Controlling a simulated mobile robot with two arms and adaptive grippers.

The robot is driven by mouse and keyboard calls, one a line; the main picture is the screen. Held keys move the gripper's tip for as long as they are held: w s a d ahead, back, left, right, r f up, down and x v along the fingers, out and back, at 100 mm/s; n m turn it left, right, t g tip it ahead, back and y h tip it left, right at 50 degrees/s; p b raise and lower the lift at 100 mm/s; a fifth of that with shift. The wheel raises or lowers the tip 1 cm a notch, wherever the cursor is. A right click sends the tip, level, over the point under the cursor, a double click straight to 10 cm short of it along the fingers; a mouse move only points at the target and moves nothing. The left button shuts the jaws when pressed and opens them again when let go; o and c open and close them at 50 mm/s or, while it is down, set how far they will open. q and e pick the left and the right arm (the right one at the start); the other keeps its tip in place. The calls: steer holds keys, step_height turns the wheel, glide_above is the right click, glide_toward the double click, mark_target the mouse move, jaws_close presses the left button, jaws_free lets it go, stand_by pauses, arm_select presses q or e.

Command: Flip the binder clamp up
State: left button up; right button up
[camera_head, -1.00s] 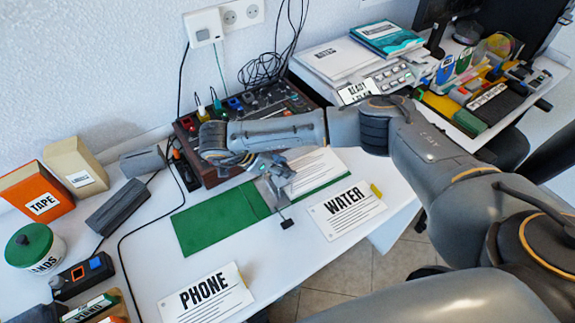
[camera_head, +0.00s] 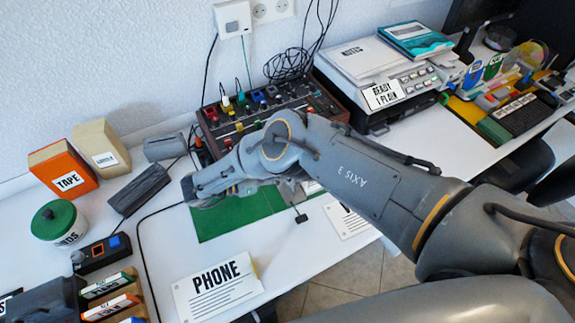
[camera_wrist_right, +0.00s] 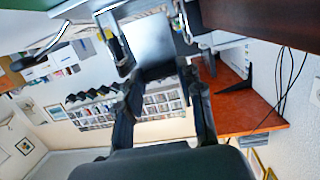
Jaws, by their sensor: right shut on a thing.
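The green binder (camera_head: 215,220) lies on the white desk in the head view, partly covered by my right arm. A thin metal part with a small black end (camera_head: 300,217), seemingly part of its clamp, shows below the arm; the rest is hidden. I cannot tell the clamp's exact angle.
A PHONE card (camera_head: 217,288) lies in front of the binder. A control box with knobs (camera_head: 270,110) stands behind it. A black cable (camera_head: 143,255) runs along the left. An orange TAPE box (camera_head: 62,173) and a green-lidded jar (camera_head: 60,222) stand further left.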

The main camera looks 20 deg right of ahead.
steer(key=shift+s+f, duration=0.1)
stand_by(0.4)
steer(key=o, duration=1.2)
steer(key=shift+c, duration=0.2)
step_height(320, 180, up, 10)
